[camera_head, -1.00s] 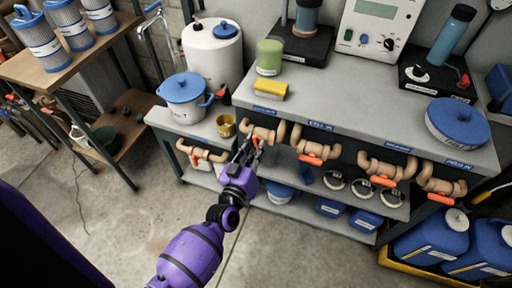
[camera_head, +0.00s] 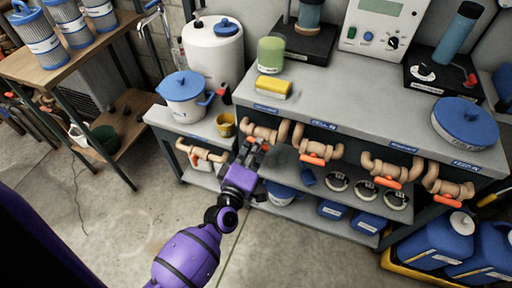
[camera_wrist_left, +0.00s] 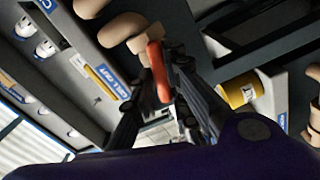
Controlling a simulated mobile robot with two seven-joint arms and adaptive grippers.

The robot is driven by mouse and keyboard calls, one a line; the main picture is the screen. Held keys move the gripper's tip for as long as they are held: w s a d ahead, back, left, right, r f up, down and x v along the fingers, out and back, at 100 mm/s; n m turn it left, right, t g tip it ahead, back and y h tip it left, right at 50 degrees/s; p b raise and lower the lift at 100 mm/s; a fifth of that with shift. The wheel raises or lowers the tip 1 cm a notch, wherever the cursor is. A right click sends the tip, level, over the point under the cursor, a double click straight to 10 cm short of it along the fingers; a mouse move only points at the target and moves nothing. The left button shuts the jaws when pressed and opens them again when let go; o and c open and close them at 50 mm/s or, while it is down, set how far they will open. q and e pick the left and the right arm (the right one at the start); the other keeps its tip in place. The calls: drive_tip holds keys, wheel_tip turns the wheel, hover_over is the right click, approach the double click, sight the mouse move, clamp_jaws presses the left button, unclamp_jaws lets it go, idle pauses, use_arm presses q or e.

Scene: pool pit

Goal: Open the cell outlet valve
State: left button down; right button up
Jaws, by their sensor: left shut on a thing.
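The gripped valve is a tan pipe fitting (camera_head: 266,133) under the bench's front edge, below a blue label (camera_head: 266,108) too small to read surely in the head view. The wrist view shows its orange handle (camera_wrist_left: 157,70) between my fingers, beside tan pipe (camera_wrist_left: 122,28) and a blue label (camera_wrist_left: 110,80). My left gripper (camera_head: 252,150) is at this valve and shut on the handle; its fingers (camera_wrist_left: 155,92) lie on both sides of it. In the head view the gripper mostly hides the handle. My right gripper is not in view.
More tan valves with orange handles line the bench front, one below the CELL IN label (camera_head: 322,125). A yellow cup (camera_head: 226,126) and a lidded white pot (camera_head: 186,97) stand left of the gripper. A shelf (camera_head: 350,222) with rings lies below.

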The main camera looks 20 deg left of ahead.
use_arm(q)
drive_tip(key=n, duration=0.3)
drive_tip(key=shift+s+f+b, duration=0.1)
drive_tip(key=shift+f+b, duration=0.25)
drive_tip(key=shift+b, duration=0.05)
drive_tip(key=shift+n, duration=0.4)
drive_tip(key=c, duration=1.8)
unclamp_jaws()
drive_tip(key=shift+o, duration=0.2)
drive_tip(key=shift+r, duration=0.1)
drive_tip(key=s, duration=1.2)
drive_tip(key=shift+a, duration=0.25)
